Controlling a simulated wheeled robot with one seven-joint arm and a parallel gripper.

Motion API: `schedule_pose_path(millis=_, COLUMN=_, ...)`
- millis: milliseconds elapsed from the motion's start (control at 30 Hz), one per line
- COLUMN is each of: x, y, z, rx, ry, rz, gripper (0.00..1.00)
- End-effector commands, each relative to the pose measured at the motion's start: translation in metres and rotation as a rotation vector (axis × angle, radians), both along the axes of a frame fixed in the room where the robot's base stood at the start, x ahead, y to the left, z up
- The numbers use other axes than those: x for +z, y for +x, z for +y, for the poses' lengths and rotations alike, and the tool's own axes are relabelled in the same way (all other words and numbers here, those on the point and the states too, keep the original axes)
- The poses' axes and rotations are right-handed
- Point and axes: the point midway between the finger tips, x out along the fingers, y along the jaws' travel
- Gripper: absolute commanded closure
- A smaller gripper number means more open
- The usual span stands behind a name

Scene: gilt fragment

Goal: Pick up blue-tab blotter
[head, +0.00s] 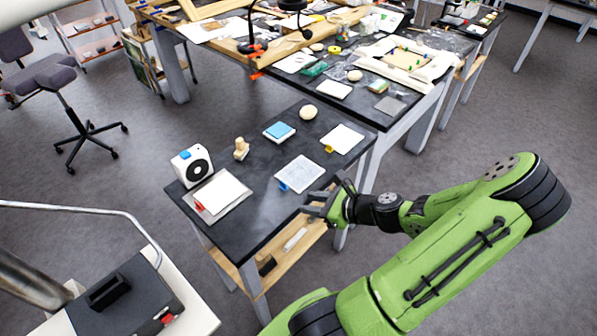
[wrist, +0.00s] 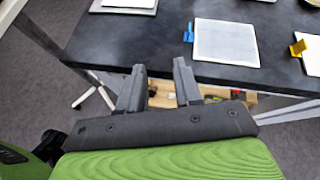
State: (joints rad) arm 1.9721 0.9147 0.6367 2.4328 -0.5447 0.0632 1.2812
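The blue-tab blotter (head: 301,172) is a pale, flat sheet with a blue tab at its left corner, lying on the dark table. It also shows in the wrist view (wrist: 226,42), with its blue tab (wrist: 189,33) at the left edge. My gripper (head: 328,198) is at the table's near right edge, beside the blotter and apart from it. In the wrist view my gripper (wrist: 160,72) has its two fingers spread with nothing between them. The blotter lies ahead of the fingers and to the right.
A yellow-tab blotter (head: 342,138) and a red-tab blotter (head: 220,195) lie on the same table (head: 258,222). A white box with a black disc (head: 192,165), a wooden stamp (head: 241,149), a blue pad (head: 279,131) and a round pale object (head: 308,112) stand farther back.

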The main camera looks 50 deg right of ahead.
Motion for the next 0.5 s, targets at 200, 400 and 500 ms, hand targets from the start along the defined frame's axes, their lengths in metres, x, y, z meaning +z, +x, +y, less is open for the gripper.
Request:
schedule_pose_path(millis=200, x=0.006, y=-0.008, z=-0.033, rx=-0.235, ry=0.156, rz=-0.122, gripper=0.66)
schedule_pose_path(millis=400, x=-0.014, y=0.035, z=-0.031, rx=-0.228, ry=0.154, rz=-0.119, gripper=0.66)
schedule_pose_path(millis=500, x=-0.024, y=0.058, z=-0.030, rx=-0.228, ry=0.154, rz=-0.119, gripper=0.66)
